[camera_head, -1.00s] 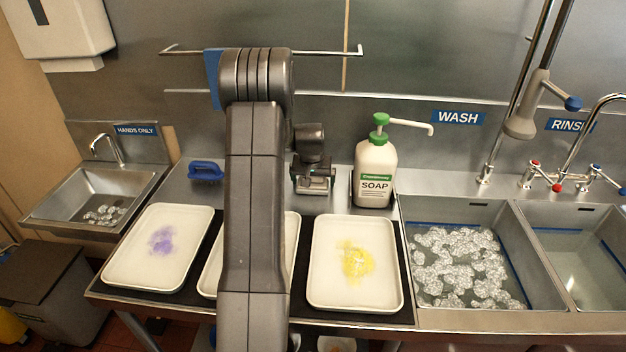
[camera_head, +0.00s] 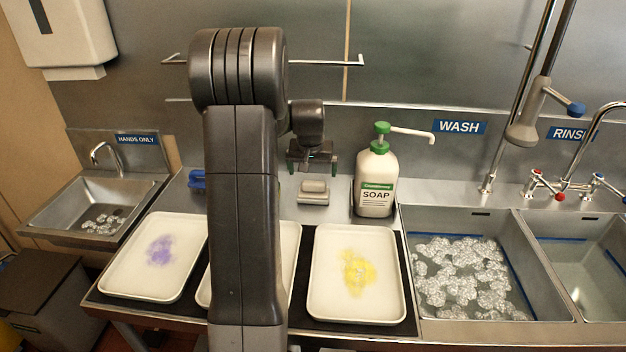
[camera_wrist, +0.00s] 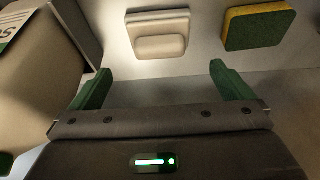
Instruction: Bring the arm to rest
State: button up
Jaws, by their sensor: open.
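My gripper (camera_head: 312,165) is raised above the steel counter, behind the trays and left of the soap bottle (camera_head: 375,182). In the wrist view my gripper (camera_wrist: 160,85) has its two green fingers wide apart with nothing between them. A pale bar in a shallow dish (camera_head: 313,191) sits on the counter below my gripper, apart from it. This dish (camera_wrist: 158,24) also shows in the wrist view, beyond the fingers. My arm hides much of the middle tray (camera_head: 288,262).
A tray with a purple stain (camera_head: 130,278) and a tray with a yellow stain (camera_head: 330,305) lie on the dark mat. A blue brush (camera_head: 197,180) is partly behind my arm. A green and yellow sponge (camera_wrist: 257,27) lies on the counter. The wash sink (camera_head: 425,320) is at the right.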

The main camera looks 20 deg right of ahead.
aim_at(314, 181)
jog(key=shift+s+a+r, duration=0.1)
jog(key=shift+s+r, duration=0.15)
jog(key=shift+r, duration=0.4)
jog(key=p+x, duration=0.1)
jog(key=x, duration=1.1)
jog(key=shift+s+f+p, duration=0.1)
jog(key=shift+f+p, duration=0.05)
jog(key=shift+p, duration=0.2)
jog(key=shift+r, duration=1.4)
